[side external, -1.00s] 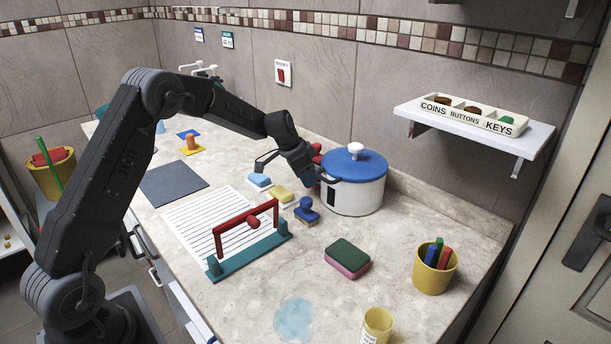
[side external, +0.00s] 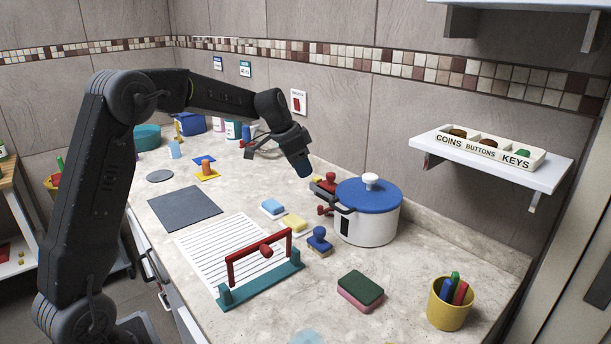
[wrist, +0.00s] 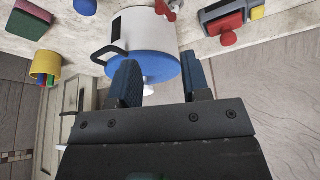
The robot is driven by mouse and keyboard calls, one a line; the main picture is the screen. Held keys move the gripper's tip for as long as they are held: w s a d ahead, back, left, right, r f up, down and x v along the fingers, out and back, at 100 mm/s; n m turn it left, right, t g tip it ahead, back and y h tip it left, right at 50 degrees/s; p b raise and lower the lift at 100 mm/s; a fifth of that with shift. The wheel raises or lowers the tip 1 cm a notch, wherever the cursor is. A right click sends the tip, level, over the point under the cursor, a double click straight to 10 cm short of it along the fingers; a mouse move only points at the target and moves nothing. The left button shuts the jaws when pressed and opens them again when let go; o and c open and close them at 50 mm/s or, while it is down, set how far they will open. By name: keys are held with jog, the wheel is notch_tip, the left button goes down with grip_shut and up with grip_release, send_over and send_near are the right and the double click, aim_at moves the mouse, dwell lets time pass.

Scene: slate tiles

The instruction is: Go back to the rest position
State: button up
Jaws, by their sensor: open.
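My gripper (side external: 303,170) hangs in the air above the counter, to the left of the white pot (side external: 366,226) and higher than its blue lid (side external: 368,195). In the wrist view, the two blue-tipped fingers of my gripper (wrist: 161,82) stand apart with nothing between them. The pot (wrist: 133,28) and its lid (wrist: 143,63) show beyond the fingers there. The gripper appears clear of the pot and counter.
A red-and-black device (side external: 326,184) sits left of the pot. A blue stamp (side external: 319,240), a green-and-pink sponge (side external: 360,291) and a yellow pen cup (side external: 449,306) stand in front. A shelf (side external: 490,166) juts from the wall at right.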

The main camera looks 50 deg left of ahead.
dwell(0.4)
jog(key=s+d+r+n, duration=0.2)
jog(key=s+d+r, duration=0.5)
jog(key=s+d, duration=0.45)
jog(key=s+d+f+n, duration=0.1)
jog(key=s+d+f, duration=0.1)
jog(key=s, duration=0.8)
jog(key=s+d+f+n+t+y, duration=0.1)
jog(key=s+d+f, duration=0.1)
jog(key=s, duration=0.8)
jog(key=shift+d+t+y, duration=0.3)
jog(key=shift+d, duration=0.25)
